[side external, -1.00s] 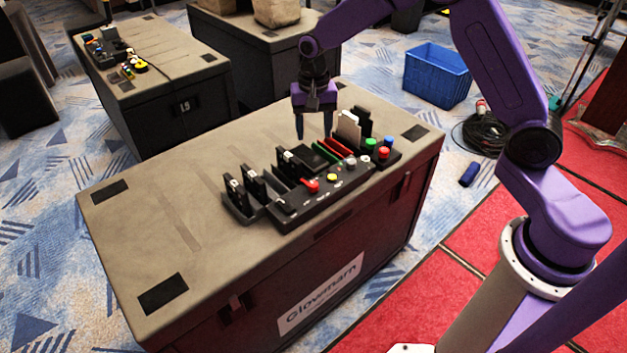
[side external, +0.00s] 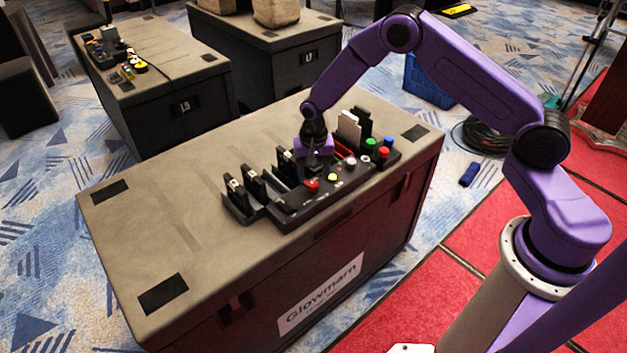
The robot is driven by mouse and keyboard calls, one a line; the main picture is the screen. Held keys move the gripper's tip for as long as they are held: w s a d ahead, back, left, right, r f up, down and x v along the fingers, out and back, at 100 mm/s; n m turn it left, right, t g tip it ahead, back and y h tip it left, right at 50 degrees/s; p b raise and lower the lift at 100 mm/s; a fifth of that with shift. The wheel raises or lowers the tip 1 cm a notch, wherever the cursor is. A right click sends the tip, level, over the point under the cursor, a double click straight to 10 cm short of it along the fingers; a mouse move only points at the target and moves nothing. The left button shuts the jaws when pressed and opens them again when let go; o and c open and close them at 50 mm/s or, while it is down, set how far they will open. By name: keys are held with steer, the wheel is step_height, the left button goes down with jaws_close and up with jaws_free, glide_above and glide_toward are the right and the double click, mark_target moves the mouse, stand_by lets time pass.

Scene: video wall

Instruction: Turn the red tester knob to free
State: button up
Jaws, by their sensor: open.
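The red tester knob (side external: 312,187) sits on the front part of a black control panel (side external: 292,216), on top of a large grey case. My gripper (side external: 316,174) points down over the panel, right behind the red knob. Its jaws are open, and the dark fingers blend into the dark panel. I cannot tell whether a finger touches the knob or how far they reach around it. The knob's markings and the free position are too small to read.
A yellow button (side external: 332,178) and grey and white knobs stand to the right of the red knob. Upright black holders (side external: 254,182) are at the left. Green, red and blue buttons (side external: 383,153) and white cards (side external: 348,128) are at the right. The grey case top (side external: 150,225) is clear at left.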

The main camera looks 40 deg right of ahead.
mark_target(309, 183)
steer(key=shift+f, duration=1.45)
steer(key=c, duration=1.1)
steer(key=shift+o, duration=0.2)
